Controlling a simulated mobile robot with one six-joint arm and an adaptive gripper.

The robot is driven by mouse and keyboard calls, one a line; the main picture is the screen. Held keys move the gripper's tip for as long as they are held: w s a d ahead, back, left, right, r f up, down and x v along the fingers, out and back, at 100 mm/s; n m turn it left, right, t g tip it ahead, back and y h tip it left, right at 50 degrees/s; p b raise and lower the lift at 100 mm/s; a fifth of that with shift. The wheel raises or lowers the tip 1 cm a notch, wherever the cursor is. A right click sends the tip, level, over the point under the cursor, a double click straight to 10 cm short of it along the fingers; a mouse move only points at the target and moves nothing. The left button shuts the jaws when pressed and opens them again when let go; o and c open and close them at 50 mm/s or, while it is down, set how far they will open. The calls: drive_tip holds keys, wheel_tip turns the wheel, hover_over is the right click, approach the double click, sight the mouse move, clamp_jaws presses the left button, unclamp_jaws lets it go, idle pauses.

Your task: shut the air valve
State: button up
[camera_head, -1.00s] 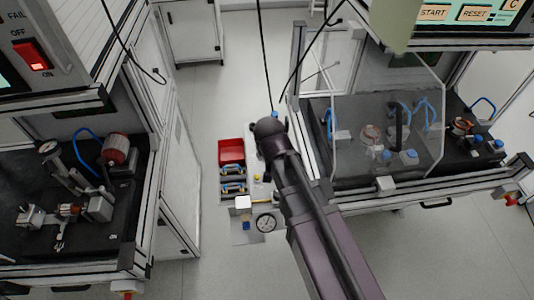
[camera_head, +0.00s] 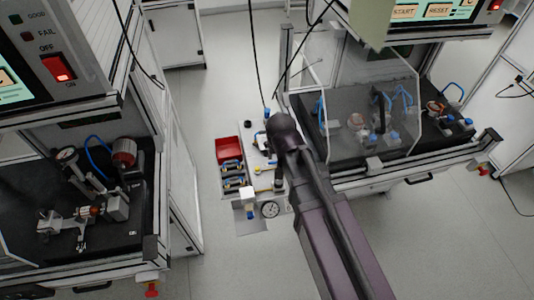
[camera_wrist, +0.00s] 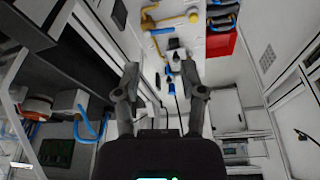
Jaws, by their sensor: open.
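A white panel (camera_head: 243,128) with air fittings stands between the two benches, partly hidden behind my arm in the head view. A yellow part (camera_head: 257,169), which looks like a valve handle, shows on it. In the wrist view, yellow bar-like parts (camera_wrist: 178,21) lie on the white panel near the top, beyond the fingertips. I cannot tell which one is the air valve or how its handle is set. My gripper (camera_wrist: 162,78) is open and empty, with its two fingers apart and clear of the panel.
A round gauge (camera_head: 270,209) and a blue-and-white fitting (camera_head: 250,212) sit at the panel's near end. A red bin (camera_head: 229,148) stands to the left, with blue-handled items below it. Benches flank both sides; the right one has a clear guard (camera_head: 345,125). Cables hang above.

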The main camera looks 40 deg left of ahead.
drive_tip(key=w+d+m+g+h, duration=0.1)
drive_tip(key=w+d+m, duration=0.3)
drive_tip(key=d, duration=1.4)
drive_tip(key=w+d+m+g+h, duration=0.15)
drive_tip(key=w+d, duration=0.55)
drive_tip(key=d, duration=1.1)
drive_tip(key=s+d+f+m+b, duration=0.2)
drive_tip(key=d+f+b, duration=0.8)
drive_tip(key=d, duration=0.2)
drive_tip(key=shift+f+y, duration=0.35)
drive_tip(key=shift+d, duration=0.15)
